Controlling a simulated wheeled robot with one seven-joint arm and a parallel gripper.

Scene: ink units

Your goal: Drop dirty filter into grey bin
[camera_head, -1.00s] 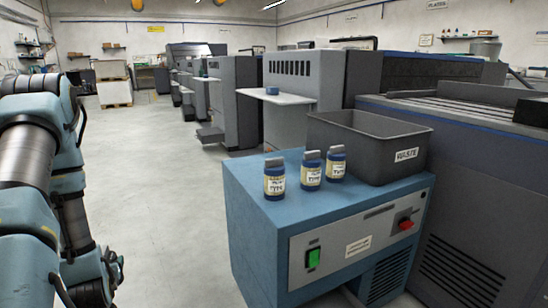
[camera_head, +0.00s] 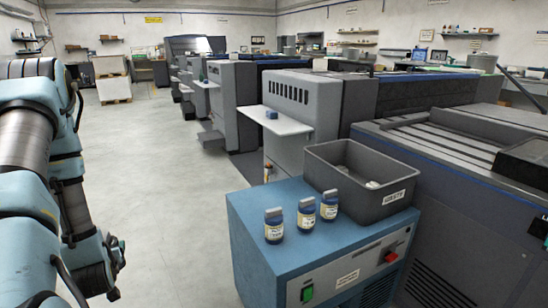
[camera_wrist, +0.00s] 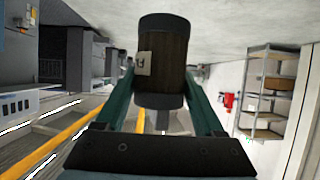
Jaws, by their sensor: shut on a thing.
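The dirty filter (camera_wrist: 163,50) is a dark brown cylinder with black end caps and a small pale label, seen in the wrist view. My gripper (camera_wrist: 160,76) is shut on it, with one green finger on each side. The grey bin (camera_head: 345,196) is an open rectangular box with a white label, standing on the blue cabinet in the head view. Some small pale items lie inside it, too small to make out. The filter does not show in the head view, where my arm fills the left edge, so its distance from the bin cannot be told.
A grey machine (camera_head: 455,215) borders the bin on the right. The floor (camera_head: 180,190) left of the cabinet is open. The wrist view shows a shelf rack (camera_wrist: 268,95).

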